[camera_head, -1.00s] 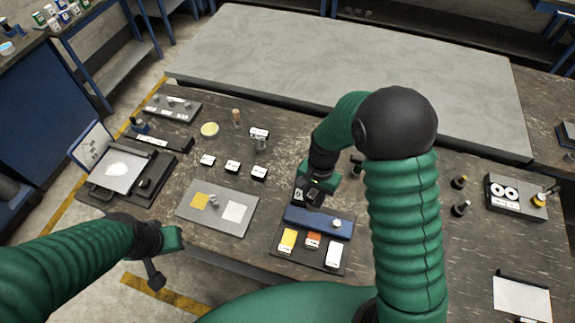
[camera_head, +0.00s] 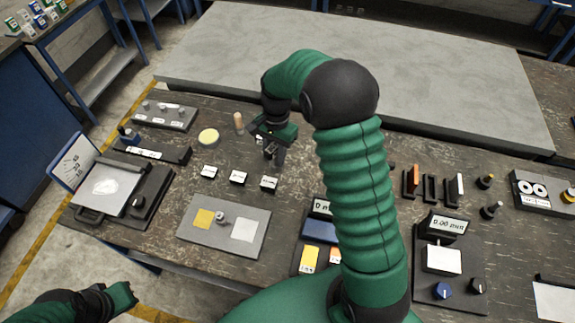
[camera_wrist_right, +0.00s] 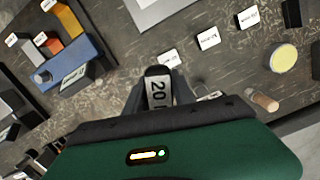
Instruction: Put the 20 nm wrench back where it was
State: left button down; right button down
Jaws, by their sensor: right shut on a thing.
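My right gripper (camera_head: 273,150) is over the table behind the row of white label cards. In the right wrist view it (camera_wrist_right: 157,95) is shut on a dark piece with a white label reading "20", which I take as the 20 nm wrench (camera_wrist_right: 158,91). Its lower part is hidden, and I cannot tell whether it touches the table. White cards (camera_head: 239,177) stand just in front and also show in the wrist view (camera_wrist_right: 208,40). My left gripper (camera_head: 122,296) is at the lower left, away from the table's objects; its jaws are unclear.
A wooden-handled tool (camera_head: 239,122) and a yellow dish (camera_head: 208,136) stand just left of my right gripper. A grey plate (camera_head: 226,245) lies in front of the cards. A blue block device (camera_head: 320,230) is partly hidden by my right arm. A display device (camera_head: 441,260) stands right.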

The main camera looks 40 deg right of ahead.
jog(key=w+d+f+m+t+b, duration=0.2)
jog(key=w+d+m+b, duration=0.1)
jog(key=d+m, duration=1)
jog(key=shift+m, duration=0.3)
notch_tip(320, 180, down, 10)
jog(key=shift+s+r, duration=0.15)
jog(key=shift+a, duration=0.1)
jog(key=c, duration=1.1)
grip_release()
jog(key=shift+o, duration=0.2)
